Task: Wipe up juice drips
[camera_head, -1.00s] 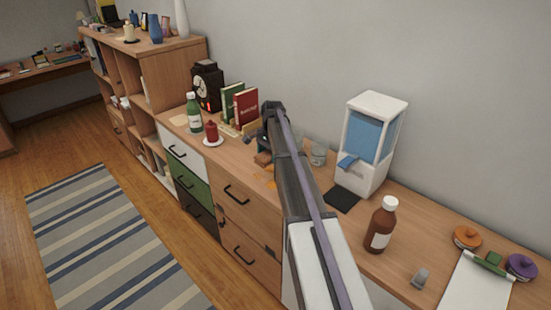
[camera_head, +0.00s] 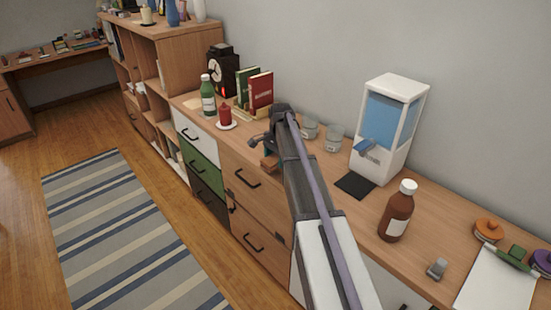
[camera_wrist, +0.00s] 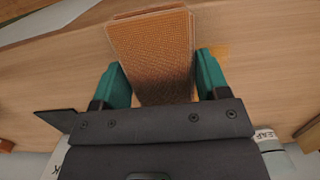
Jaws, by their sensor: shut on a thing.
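My gripper (camera_wrist: 155,70) has teal fingers closed on the sides of a brown-orange, mesh-textured cloth or sponge (camera_wrist: 150,40), which reaches forward over the wooden top. An orange juice patch (camera_wrist: 218,52) shows on the wood just right of the right finger in the wrist view. In the head view my gripper (camera_head: 268,152) is low at the front part of the sideboard top (camera_head: 335,183), partly hidden by my arm. I cannot tell whether the cloth touches the wood.
Two clear glasses (camera_head: 332,139) and a white-blue dispenser (camera_head: 392,130) on a black mat stand right of my arm. A brown bottle (camera_head: 397,212) is nearer. A red candle (camera_head: 225,116), green bottle (camera_head: 208,95) and books (camera_head: 260,92) stand left.

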